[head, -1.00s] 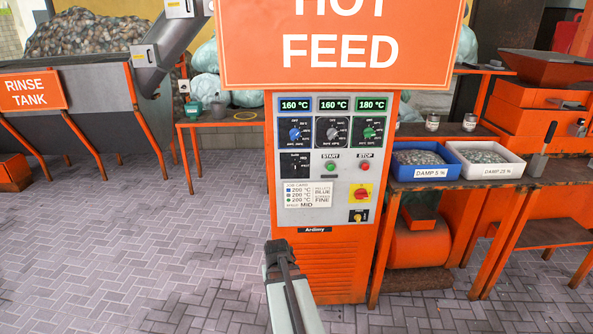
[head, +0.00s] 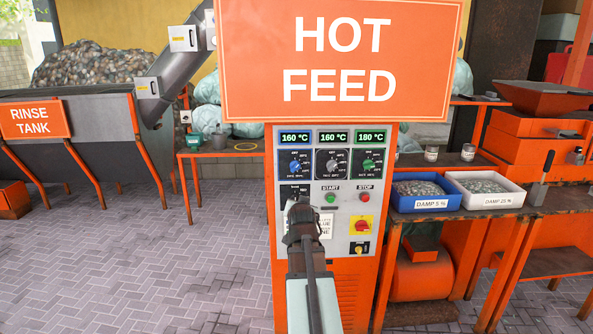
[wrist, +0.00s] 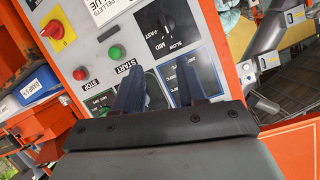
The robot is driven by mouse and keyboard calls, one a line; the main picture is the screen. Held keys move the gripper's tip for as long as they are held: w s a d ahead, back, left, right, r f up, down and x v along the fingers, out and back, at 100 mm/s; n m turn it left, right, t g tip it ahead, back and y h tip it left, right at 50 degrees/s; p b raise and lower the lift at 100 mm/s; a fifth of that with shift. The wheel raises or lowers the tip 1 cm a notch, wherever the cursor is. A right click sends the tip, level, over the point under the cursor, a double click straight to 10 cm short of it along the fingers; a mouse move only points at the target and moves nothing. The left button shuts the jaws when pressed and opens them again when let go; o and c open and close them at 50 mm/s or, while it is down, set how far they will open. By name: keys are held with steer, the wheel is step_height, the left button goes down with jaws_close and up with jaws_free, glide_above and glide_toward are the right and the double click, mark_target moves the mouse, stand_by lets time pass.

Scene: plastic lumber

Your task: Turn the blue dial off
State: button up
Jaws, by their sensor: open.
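The blue dial (head: 294,166) is at the upper left of the control panel, under a blue-framed display reading 160 °C. Its exact pointer setting is too small to read. The grey dial (head: 332,165) and green dial (head: 368,165) sit to its right. My gripper (head: 298,206) is in front of the panel, just below the blue dial in the picture, and partly covers the black speed dial's plate. In the wrist view my gripper (wrist: 159,64) is open and empty, its fingers over the dial plates. The blue-edged plate (wrist: 207,70) shows beside the right finger; its knob is hidden.
Green start button (head: 330,198), red stop button (head: 364,197) and a red-and-yellow switch (head: 361,226) are close by. The large HOT FEED sign (head: 340,115) hangs just above the panel.

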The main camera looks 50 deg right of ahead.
mark_target(296, 167)
step_height(296, 167, up, 7)
steer(key=w+m+t+h, duration=0.2)
steer(key=m+t+h, duration=0.1)
steer(key=m, duration=0.1)
steer(key=x, duration=1.3)
steer(key=shift+w+d+r, duration=0.1)
steer(key=shift+d, duration=0.35)
jaws_close()
